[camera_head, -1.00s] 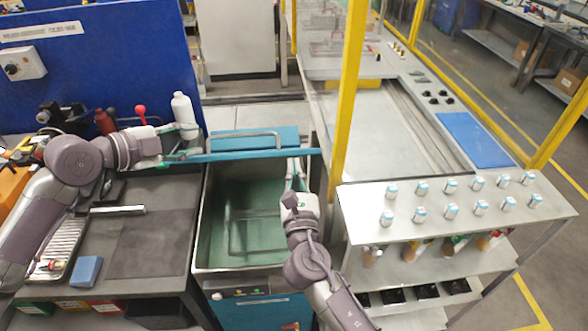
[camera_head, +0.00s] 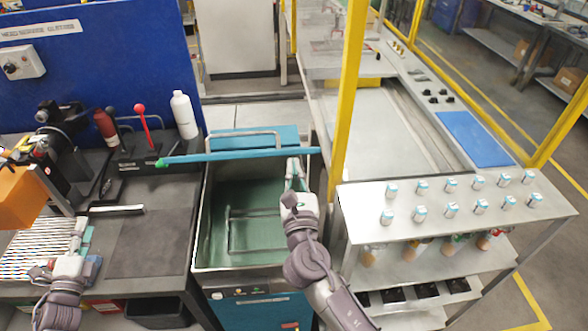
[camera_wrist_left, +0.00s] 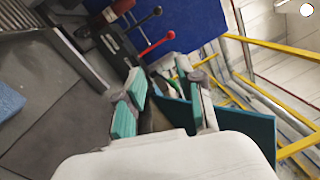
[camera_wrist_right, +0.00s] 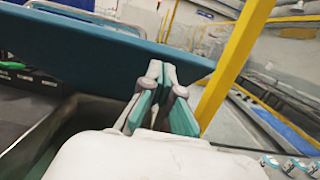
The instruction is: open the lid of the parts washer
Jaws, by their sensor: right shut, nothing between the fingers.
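The parts washer's teal lid (camera_head: 240,155) stands raised at the back of the tub, seen nearly edge-on. A metal handle shows at the teal panel (camera_head: 255,139) behind it. The tub (camera_head: 207,225) is uncovered, with a green inside and a bent metal rail. My right gripper (camera_head: 294,167) is shut and empty near the lid's right end; its closed fingers (camera_wrist_right: 160,95) overlap the lid (camera_wrist_right: 100,38) in the right wrist view, and contact is unclear. My left gripper (camera_head: 80,225) is over the left bench, away from the lid; its fingers (camera_wrist_left: 165,100) are apart and empty.
The left bench (camera_head: 150,240) holds a white bottle (camera_head: 184,115), a red bottle (camera_head: 104,122) and a red-knobbed lever (camera_head: 141,110). A yellow post (camera_head: 348,90) rises right of the washer. A shelf rack (camera_head: 440,235) with several cans stands at the right.

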